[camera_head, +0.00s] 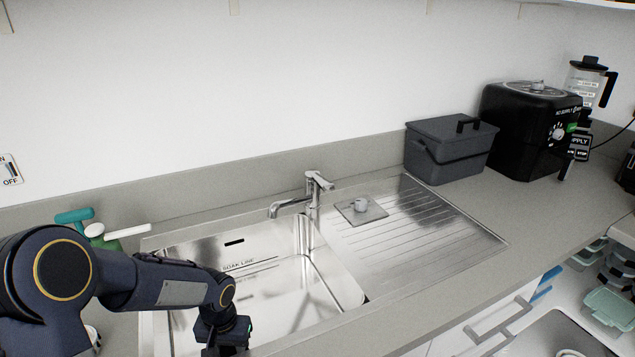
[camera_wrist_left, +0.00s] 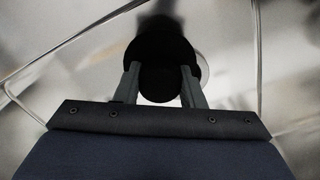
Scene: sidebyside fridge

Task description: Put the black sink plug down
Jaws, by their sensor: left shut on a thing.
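The black sink plug (camera_wrist_left: 160,52) is a dark round piece between the two fingers of my left gripper (camera_wrist_left: 160,68) in the left wrist view. The fingers are shut on it from both sides. A pale curved rim shows just right of the plug, against the shiny sink floor. I cannot tell whether the plug touches the floor. In the head view my left gripper (camera_head: 222,345) is low over the near part of the steel sink (camera_head: 335,285), and the plug is hidden there. My right gripper is not in view.
A chrome tap (camera_head: 314,190) stands behind the sink. A grey lidded bin (camera_head: 450,150) and a black appliance (camera_head: 530,130) stand at back right. Teal and white handles (camera_head: 75,216) stick up at left.

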